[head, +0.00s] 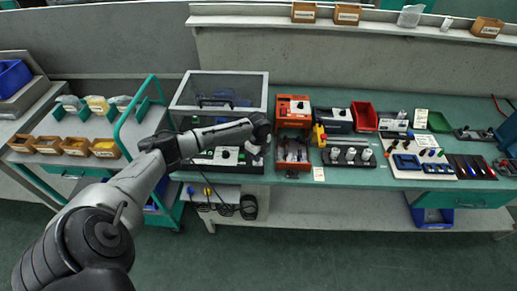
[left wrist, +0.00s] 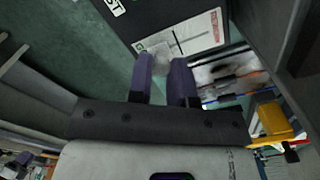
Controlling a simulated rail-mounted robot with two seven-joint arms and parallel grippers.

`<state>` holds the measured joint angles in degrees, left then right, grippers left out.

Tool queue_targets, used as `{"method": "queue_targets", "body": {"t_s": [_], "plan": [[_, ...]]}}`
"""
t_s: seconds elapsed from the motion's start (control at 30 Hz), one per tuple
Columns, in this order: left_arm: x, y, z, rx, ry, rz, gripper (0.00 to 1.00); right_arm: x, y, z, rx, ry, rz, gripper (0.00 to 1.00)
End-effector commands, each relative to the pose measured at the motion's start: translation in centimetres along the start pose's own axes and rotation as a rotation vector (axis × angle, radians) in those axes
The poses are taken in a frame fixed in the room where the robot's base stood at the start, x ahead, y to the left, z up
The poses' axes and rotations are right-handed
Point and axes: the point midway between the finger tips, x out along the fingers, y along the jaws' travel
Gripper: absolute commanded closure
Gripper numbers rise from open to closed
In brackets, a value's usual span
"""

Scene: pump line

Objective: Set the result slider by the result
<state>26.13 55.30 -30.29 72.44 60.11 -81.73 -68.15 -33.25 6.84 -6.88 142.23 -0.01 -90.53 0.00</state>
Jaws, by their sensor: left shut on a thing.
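My left gripper (head: 257,147) is at the right end of the black front panel (head: 205,157) of the clear-lidded test case (head: 215,92). In the left wrist view its two purple fingers (left wrist: 165,82) are close together on a small pale piece (left wrist: 160,62), perhaps the slider's knob. A white label (left wrist: 185,42) with a green mark lies on the dark panel just beyond the fingertips. The arm and hand hide part of the panel in the head view. My right gripper is not in view.
An orange pump unit (head: 293,112) stands close to the right of my left gripper. A red bin (head: 364,117) and a black block with several white cylinders (head: 349,156) are further right. A trolley (head: 100,128) with small boxes stands at the left.

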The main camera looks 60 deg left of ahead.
Motion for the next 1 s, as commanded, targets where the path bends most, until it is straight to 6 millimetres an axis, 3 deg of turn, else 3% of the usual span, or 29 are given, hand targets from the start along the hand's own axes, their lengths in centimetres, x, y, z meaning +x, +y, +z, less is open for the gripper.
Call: {"method": "queue_targets", "body": {"t_s": [0.17,0.2,0.43,0.77,1.0], "plan": [[-0.3,-0.1,-0.3,0.004,0.007,0.000,1.00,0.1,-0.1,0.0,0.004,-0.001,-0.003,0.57],[-0.3,-0.1,-0.3,0.005,0.008,0.000,0.78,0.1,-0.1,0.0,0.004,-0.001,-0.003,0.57],[-0.3,-0.1,-0.2,0.004,0.006,0.000,0.56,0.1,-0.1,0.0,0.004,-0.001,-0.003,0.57],[-0.7,-0.1,-0.1,0.003,0.005,-0.002,0.54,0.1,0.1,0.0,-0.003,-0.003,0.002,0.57],[-4.5,-0.2,-0.1,0.004,0.004,-0.005,0.54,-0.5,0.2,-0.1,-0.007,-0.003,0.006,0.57]]}}
